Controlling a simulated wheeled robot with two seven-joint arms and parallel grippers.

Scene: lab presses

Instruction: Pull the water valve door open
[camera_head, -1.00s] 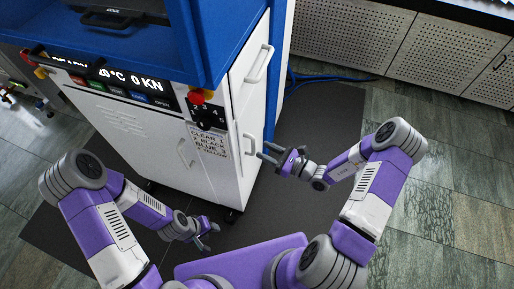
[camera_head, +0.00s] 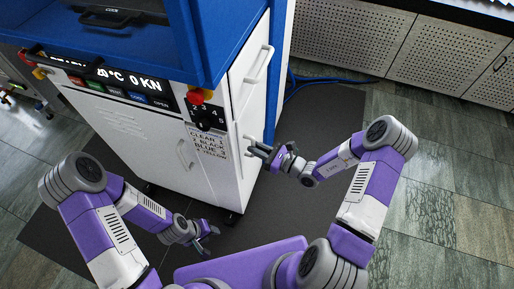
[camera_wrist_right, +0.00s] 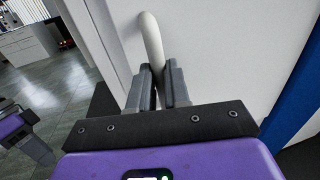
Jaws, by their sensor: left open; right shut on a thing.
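The white lower side panel of the press, the water valve door (camera_head: 246,173), faces my right arm and looks closed. It also fills much of the right wrist view (camera_wrist_right: 232,55). Its white bar handle (camera_wrist_right: 151,35) rises between the fingers in that view. My right gripper (camera_head: 257,148) is shut on this handle; the fingers (camera_wrist_right: 159,85) stand on both sides of it. The handle is mostly hidden behind the fingers in the head view. My left gripper (camera_head: 212,234) is open and empty, low in front of the press, apart from it.
The press (camera_head: 150,130) is blue and white, with a red knob (camera_head: 196,97) at its front corner. A higher handle (camera_head: 259,63) is on the upper side panel. Blue hoses (camera_head: 325,78) lie behind. The dark mat (camera_head: 325,120) right of the press is clear.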

